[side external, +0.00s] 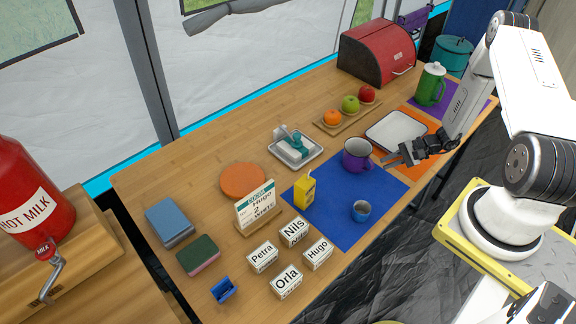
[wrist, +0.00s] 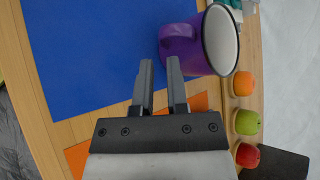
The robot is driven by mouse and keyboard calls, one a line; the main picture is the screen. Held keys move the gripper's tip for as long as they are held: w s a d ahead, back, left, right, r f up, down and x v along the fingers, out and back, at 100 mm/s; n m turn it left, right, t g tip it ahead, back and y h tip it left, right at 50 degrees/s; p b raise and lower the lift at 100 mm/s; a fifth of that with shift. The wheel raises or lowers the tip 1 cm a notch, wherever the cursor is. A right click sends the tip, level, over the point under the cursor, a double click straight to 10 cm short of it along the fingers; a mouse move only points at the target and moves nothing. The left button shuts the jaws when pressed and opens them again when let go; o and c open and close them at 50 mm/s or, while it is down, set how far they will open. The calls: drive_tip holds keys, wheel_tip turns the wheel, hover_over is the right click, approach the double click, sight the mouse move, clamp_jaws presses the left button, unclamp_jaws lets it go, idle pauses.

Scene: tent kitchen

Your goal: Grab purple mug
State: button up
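The purple mug (side external: 357,156) stands upright at the back right corner of the blue mat (side external: 335,212). It has a pale inside and a dark rim. In the wrist view the mug (wrist: 200,45) is at the upper right, with its handle (wrist: 178,31) toward the left. My gripper (side external: 392,161) is just to the right of the mug in the side view, low over the table. In the wrist view my gripper (wrist: 160,65) has its two fingers apart with nothing between them. The fingertips sit just short of the mug, beside its handle; contact cannot be told.
A white tray (side external: 385,133) on an orange mat lies behind my gripper. An apple and orange board (side external: 345,121) stands behind the mug.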

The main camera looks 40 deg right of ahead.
sight(359, 158)
drive_tip(key=shift+x, duration=2.55)
drive_tip(key=shift+r, duration=0.1)
clamp_jaws()
